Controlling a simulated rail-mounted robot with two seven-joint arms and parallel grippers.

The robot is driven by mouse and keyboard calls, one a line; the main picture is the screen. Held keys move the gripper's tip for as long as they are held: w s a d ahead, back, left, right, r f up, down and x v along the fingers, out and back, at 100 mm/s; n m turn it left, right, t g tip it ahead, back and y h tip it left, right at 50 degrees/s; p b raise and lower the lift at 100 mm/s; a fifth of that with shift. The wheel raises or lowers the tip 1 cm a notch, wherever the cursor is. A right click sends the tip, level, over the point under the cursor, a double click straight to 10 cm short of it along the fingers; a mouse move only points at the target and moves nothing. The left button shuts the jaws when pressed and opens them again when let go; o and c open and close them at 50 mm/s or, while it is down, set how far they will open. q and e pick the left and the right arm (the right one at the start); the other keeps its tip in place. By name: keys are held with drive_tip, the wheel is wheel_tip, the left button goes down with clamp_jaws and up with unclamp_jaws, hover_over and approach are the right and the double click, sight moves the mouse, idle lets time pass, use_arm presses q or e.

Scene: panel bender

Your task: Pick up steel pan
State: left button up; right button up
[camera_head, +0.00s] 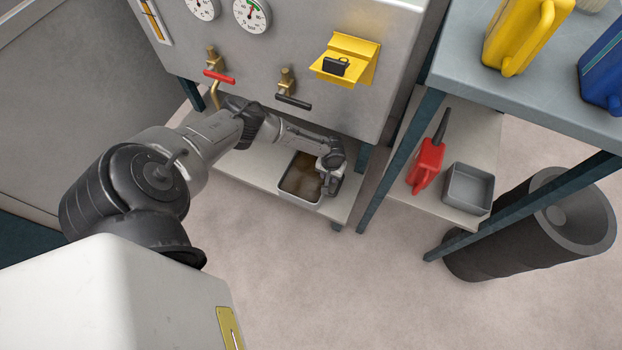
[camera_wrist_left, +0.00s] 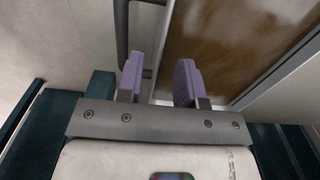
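A steel pan (camera_head: 297,201) with brown contents sits on the low shelf under the grey machine. My left gripper (camera_head: 331,184) is down at the pan's right side, and my arm covers part of the pan. In the left wrist view, the pan (camera_wrist_left: 272,78) fills the upper right, with a dark bar-like handle (camera_wrist_left: 122,35) beside its wall. The two purple fingers of my left gripper (camera_wrist_left: 160,80) are apart, with the pan's edge showing between them. Whether they touch it, I cannot tell. My right gripper is in neither view.
The machine (camera_head: 300,60) overhangs the pan, with valves and a yellow holder (camera_head: 346,60) on its face. To the right, a rack (camera_head: 490,80) carries jugs above, and a red can (camera_head: 427,165) and an empty grey tray (camera_head: 468,188) below. Open floor lies in front.

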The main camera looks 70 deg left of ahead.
use_arm(q)
drive_tip(key=shift+f+b, duration=1.1)
drive_tip(key=shift+f, duration=0.5)
clamp_jaws()
drive_tip(key=shift+r, duration=0.1)
